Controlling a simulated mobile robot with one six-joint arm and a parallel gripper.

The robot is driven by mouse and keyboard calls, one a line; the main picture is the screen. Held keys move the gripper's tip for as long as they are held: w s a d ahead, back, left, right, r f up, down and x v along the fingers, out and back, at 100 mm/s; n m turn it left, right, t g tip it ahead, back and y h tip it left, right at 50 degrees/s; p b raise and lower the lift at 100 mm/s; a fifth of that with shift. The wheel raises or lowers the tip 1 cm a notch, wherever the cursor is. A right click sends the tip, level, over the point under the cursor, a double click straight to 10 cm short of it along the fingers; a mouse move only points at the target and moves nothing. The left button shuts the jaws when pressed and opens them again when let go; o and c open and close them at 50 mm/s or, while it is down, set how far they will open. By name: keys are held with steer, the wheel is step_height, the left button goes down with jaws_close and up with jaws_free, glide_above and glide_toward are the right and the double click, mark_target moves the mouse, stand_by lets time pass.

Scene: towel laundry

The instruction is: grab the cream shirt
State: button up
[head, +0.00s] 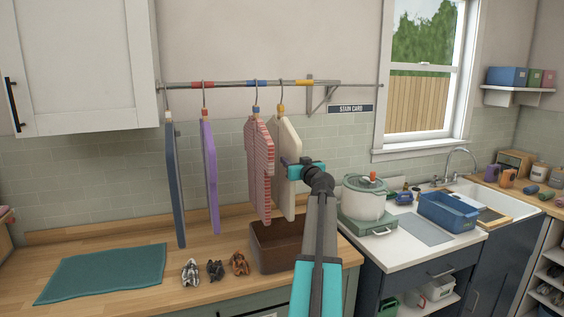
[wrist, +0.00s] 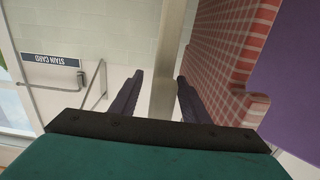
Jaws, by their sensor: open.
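The cream shirt (head: 289,140) hangs edge-on from the rail by a hanger with a yellow-orange collar piece. My gripper (head: 285,162) is at the shirt's right edge, about mid-height, and covers a small part of it. In the wrist view, the shirt's narrow edge (wrist: 172,45) runs down between the two dark fingers of my gripper (wrist: 157,82). The fingers are open, with gaps visible on both sides of the edge. I cannot tell how deep the edge sits between them.
A red checked shirt (head: 259,170) hangs close on the left, with a purple (head: 210,175) and a blue garment (head: 175,180) further left. The rail (head: 230,83) has a bracket at right. A brown bin (head: 270,250) stands below. A pot (head: 362,200) is at right.

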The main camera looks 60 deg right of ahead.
mark_target(281, 148)
steer(key=shift+p+x, duration=0.4)
steer(key=shift+x, duration=0.8)
jaws_close()
